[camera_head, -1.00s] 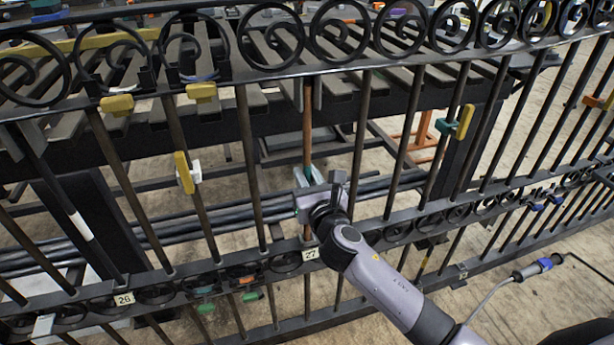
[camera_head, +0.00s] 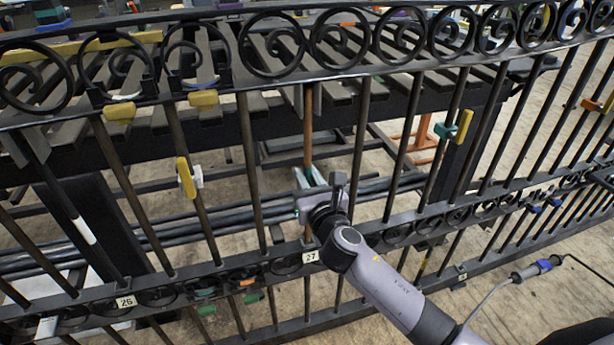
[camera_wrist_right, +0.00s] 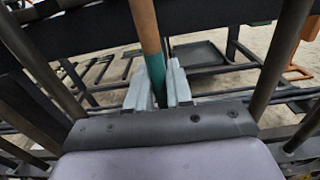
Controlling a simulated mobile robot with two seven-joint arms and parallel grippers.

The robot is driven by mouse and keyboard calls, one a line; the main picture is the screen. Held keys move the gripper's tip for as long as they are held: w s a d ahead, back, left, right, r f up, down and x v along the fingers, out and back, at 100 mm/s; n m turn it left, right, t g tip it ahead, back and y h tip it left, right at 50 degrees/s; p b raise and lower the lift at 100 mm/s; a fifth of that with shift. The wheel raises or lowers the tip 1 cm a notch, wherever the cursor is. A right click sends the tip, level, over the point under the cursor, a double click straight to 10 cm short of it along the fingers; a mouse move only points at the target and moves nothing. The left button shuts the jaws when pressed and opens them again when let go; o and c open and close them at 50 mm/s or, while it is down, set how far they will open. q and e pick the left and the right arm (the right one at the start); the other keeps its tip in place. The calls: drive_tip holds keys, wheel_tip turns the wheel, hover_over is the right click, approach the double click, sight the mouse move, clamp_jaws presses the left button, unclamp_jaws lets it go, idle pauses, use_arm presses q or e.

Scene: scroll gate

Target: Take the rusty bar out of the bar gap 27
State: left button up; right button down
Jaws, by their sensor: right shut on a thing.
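The rusty bar (camera_head: 308,125) stands near upright in the gate's gap above the label 27 (camera_head: 311,257). It is brown, and its top meets a grey bracket under the upper rail. My right gripper (camera_head: 309,177) is shut on the bar below its middle, above the lower rail. In the right wrist view the brown bar (camera_wrist_right: 146,28) has a teal lower part (camera_wrist_right: 156,79) between the pale fingers (camera_wrist_right: 158,88). My left gripper is not in view.
Dark gate bars (camera_head: 356,150) stand close on both sides. Yellow clips (camera_head: 186,178) and a teal and yellow clip (camera_head: 455,128) sit on other bars. A slatted bench (camera_head: 420,82) and dark pipes (camera_head: 215,225) lie behind the gate. The label 26 (camera_head: 126,301) is at the lower left.

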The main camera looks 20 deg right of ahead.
drive_tip(key=shift+s+r+p, duration=0.2)
drive_tip(key=shift+s+p, duration=0.15)
drive_tip(key=shift+s, duration=0.45)
drive_tip(key=shift+s+p, duration=0.3)
drive_tip(key=shift+s, duration=0.6)
idle(0.5)
drive_tip(key=shift+s+d+p, duration=0.1)
drive_tip(key=shift+s+p, duration=0.3)
drive_tip(key=shift+s, duration=0.95)
drive_tip(key=s, duration=0.9)
drive_tip(key=shift+d+p, duration=0.15)
drive_tip(key=shift+p, duration=0.3)
